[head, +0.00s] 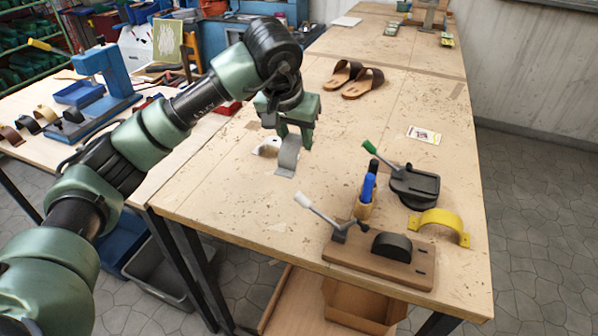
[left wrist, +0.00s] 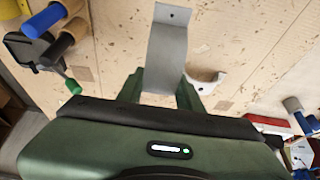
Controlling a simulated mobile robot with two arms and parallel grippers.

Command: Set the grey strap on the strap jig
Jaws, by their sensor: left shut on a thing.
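My left gripper (head: 294,128) is shut on the curved grey strap (head: 288,157). The strap hangs below the fingers over the middle of the workbench; whether its lower end touches the top cannot be told. In the left wrist view the grey strap (left wrist: 167,45) extends out from between the fingers, with a small hole near its far end. The strap jig (head: 340,268), a wooden base with a black rounded form (head: 391,246) and a white-handled clamp (head: 318,212), stands at the near right. Its form is bare. My right gripper is out of view.
A white strap (head: 268,146) lies beside the held strap. Sandals (head: 363,83) lie farther back. The bench's near left is clear.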

